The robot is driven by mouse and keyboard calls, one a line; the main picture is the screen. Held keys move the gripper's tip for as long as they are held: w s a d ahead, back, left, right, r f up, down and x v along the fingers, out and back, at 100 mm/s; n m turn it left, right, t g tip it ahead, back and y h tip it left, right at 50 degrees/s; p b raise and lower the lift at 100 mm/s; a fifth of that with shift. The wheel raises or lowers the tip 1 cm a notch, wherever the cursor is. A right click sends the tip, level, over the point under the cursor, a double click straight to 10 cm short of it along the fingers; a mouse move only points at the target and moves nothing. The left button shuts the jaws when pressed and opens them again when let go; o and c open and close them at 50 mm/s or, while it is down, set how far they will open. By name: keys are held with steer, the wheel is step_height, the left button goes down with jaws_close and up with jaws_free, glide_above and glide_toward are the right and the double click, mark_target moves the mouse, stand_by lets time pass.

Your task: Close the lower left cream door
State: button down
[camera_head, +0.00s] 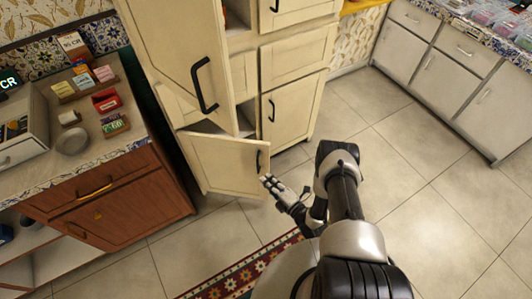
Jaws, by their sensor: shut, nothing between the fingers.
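The lower left cream door (222,163) hangs ajar at the bottom of the cream cabinet, swung out toward me. Its black handle (258,161) is near its free right edge. My gripper (268,180) is shut and empty, with its fingertips right by the door's lower right edge, below the handle. I cannot tell whether they touch it. The upper left cream door (175,45) also stands open above it and hides part of the cabinet's inside. The lower right cream door (290,110) is shut.
A brown wooden counter (125,205) with cards, small boxes and a register stands close on the left. A red patterned rug (235,280) lies on the floor in front. White cabinets (440,85) stand at the right. The tiled floor (430,165) between is clear.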

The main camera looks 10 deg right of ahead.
steer(key=d+t, duration=0.1)
steer(key=d, duration=0.1)
steer(key=b, duration=0.5)
glide_toward(253, 145)
steer(key=w+a, duration=0.2)
steer(key=shift+w+m+h, duration=0.3)
steer(key=shift+w+m, duration=0.1)
steer(key=shift+w, duration=0.4)
